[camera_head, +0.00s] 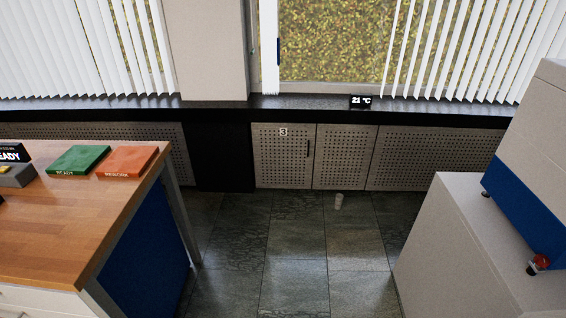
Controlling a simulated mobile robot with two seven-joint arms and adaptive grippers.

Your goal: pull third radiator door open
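The radiator door marked 3 (282,157) is a light grey perforated panel under the black window sill, at the middle of the head view. It sits flush with the panels beside it and looks shut. A dark vertical handle (308,149) is near its right edge. Neither of my grippers shows in the head view.
A wooden-topped workbench (75,235) with a green tray (79,160) and an orange tray (127,161) stands at left. A grey machine cabinet (455,240) stands at right. Tiled floor (297,240) lies open between them, with a small pale cup-like object (339,201) near the panels.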

